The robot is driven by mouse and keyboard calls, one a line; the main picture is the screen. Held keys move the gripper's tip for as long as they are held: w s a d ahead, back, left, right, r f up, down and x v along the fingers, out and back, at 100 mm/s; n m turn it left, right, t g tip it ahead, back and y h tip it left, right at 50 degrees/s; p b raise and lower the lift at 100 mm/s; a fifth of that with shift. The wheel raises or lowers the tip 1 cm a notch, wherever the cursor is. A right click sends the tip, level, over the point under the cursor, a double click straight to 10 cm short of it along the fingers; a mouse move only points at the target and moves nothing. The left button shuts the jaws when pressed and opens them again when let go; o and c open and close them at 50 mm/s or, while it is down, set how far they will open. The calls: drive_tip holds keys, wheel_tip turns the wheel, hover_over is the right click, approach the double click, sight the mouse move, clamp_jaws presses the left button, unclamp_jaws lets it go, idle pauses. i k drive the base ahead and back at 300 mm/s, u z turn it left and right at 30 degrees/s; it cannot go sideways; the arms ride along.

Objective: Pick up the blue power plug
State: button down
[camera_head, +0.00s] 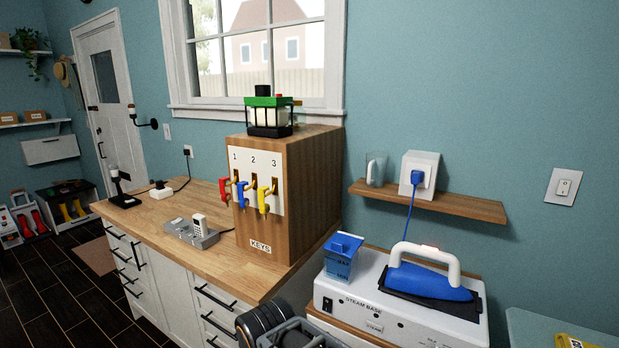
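The blue power plug (417,178) sits in the front of a white socket box (425,160) on the wooden wall shelf (440,203). A blue cord (409,217) hangs from the plug, passes in front of the shelf and runs down to the iron. The blue iron (430,280) with a white handle rests on the white steam base (365,308) below. Dark and grey parts of my arm show at the bottom centre, in front of the counter. I see no fingertips of my gripper, and nothing touches the plug.
A clear glass (376,170) stands left of the socket box. A blue carton (342,256) stands on the steam base. A wooden key cabinet (300,185) rises on the counter (150,212) to the left. A light switch (564,187) is on the wall at right.

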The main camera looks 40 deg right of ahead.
sight(417, 176)
drive_tip(key=z, duration=1.4)
drive_tip(key=k, duration=0.6)
drive_tip(key=u, duration=0.95)
drive_tip(key=i, duration=1.35)
drive_tip(key=z, duration=0.85)
